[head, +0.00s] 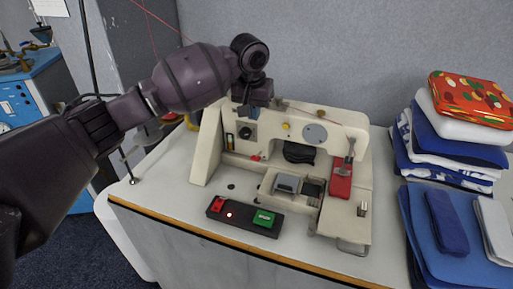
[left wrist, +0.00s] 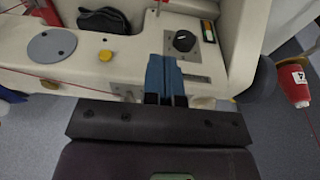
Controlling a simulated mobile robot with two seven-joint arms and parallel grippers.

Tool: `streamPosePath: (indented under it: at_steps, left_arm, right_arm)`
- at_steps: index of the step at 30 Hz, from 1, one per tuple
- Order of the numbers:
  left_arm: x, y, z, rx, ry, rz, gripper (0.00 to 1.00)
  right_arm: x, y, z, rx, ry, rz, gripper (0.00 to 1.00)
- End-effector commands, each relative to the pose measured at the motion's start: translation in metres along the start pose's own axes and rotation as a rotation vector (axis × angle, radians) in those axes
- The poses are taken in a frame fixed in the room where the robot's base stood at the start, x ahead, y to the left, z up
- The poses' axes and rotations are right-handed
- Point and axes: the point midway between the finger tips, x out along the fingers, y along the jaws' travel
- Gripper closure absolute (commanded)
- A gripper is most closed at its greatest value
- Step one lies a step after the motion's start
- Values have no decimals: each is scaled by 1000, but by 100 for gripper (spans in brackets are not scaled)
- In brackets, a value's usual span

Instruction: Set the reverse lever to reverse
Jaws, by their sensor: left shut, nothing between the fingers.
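The cream sewing machine (head: 212,147) stands on the white table. A small red-tipped lever (head: 255,157) shows low on its front, below the black dial (head: 245,132); I take it for the reverse lever. Its exact setting is too small to tell. In the left wrist view, the dial (left wrist: 184,41) lies just beyond the fingertips, and a red bit (left wrist: 157,4) shows at the top edge. My left gripper (head: 247,111) is at the machine's upper left, above the dial. Its blue fingers (left wrist: 165,78) are shut and empty. My right gripper is not in view.
A black switch box (head: 244,215) with red and green buttons lies in front of the machine. Folded cloth stacks (head: 450,135) stand at the right. A red thread cone (left wrist: 293,84) stands beside the machine. A yellow button (head: 286,126) is on its front.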

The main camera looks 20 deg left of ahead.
Motion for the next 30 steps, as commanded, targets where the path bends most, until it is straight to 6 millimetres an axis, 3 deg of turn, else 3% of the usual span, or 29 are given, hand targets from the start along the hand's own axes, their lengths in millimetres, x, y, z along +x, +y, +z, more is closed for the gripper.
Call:
streamPosePath:
  at_steps: [5,10,24,30]
  left_arm:
    - [1,0,0,1,0,0,100]
    - [15,0,0,1,-2,1,100]
    - [97,0,1,1,-4,1,100]
    - [122,0,9,1,-2,0,100]
  right_arm:
    - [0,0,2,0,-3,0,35]
    - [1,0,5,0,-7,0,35]
    - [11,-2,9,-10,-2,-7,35]
    - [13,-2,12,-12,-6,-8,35]
